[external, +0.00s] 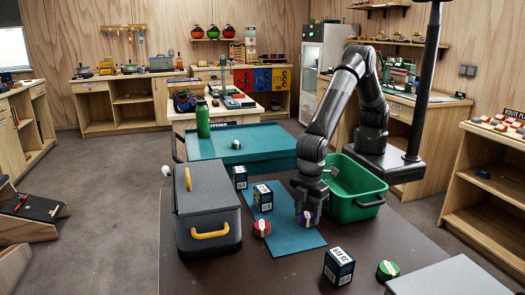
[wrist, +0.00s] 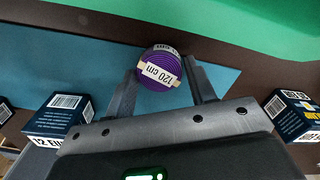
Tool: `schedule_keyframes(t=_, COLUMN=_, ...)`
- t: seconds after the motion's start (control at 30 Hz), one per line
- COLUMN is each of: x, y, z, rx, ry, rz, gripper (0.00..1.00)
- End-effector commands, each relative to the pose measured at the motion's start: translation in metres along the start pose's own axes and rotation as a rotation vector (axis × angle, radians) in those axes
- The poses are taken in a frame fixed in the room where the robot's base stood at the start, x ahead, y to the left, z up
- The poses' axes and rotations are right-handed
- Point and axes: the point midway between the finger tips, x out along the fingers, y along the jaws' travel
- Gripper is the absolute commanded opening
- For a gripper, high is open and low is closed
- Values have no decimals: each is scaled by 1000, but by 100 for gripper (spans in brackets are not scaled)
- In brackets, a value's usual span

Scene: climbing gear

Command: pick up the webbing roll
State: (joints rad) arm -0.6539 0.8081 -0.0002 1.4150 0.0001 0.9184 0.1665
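The webbing roll looks to be the purple roll (wrist: 160,72) with a pale band marked "120 cm". In the external view the purple roll (external: 306,217) is at the right edge of the blue-green mat (external: 286,238), partly hidden by my fingers. My gripper (external: 308,202) points down over it. In the wrist view one finger of my gripper (wrist: 160,75) is on each side of the roll, very close to it. I cannot tell whether they press on it.
A green crate (external: 352,212) stands right behind my gripper. A grey case (external: 207,215) is at the left. Boxes (external: 263,197) (external: 339,266), a red roll (external: 262,228) and a green roll (external: 388,270) are around. The dark tabletop is clear at front left.

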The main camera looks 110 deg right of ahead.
Motion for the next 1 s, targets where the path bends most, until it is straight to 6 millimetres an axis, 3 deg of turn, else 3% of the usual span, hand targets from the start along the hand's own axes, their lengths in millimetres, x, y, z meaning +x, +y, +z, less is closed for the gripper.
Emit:
schedule_keyframes(t=0.37, x=0, y=0, z=0, rx=0, ry=0, rz=0, gripper=20)
schedule_keyframes(t=0.73, x=-8, y=0, z=0, rx=0, ry=2, rz=0, gripper=20)
schedule_keyframes(t=0.97, x=-42, y=0, z=-1, rx=0, ry=4, rz=-1, gripper=20)
schedule_keyframes(t=1.0, x=-47, y=7, z=2, rx=3, ry=2, rz=0, gripper=20)
